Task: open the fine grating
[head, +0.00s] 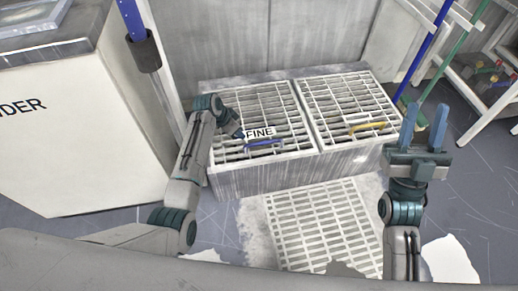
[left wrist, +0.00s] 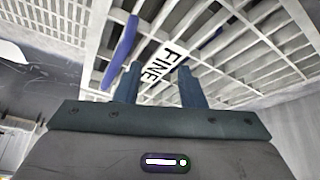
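The fine grating (head: 255,105) is the left of two pale slatted gratings on a low grey box. It lies flat in its frame. A white FINE label (head: 260,132) and a blue bar handle (head: 264,145) are at its front edge. My left gripper (head: 239,134) is just left of the label, above the grating. In the left wrist view its fingers (left wrist: 159,86) are apart with nothing between them. The label (left wrist: 164,62) shows beyond the fingertips and the blue handle (left wrist: 121,52) to their left. My right gripper (head: 424,127) is open and empty, right of the box, fingers upward.
The second grating (head: 345,105) has a yellow handle (head: 367,126). A perforated mat (head: 322,225) lies on the floor before the box. A white cabinet (head: 75,140) stands left. Blue and green poles and a white rack (head: 465,55) stand right.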

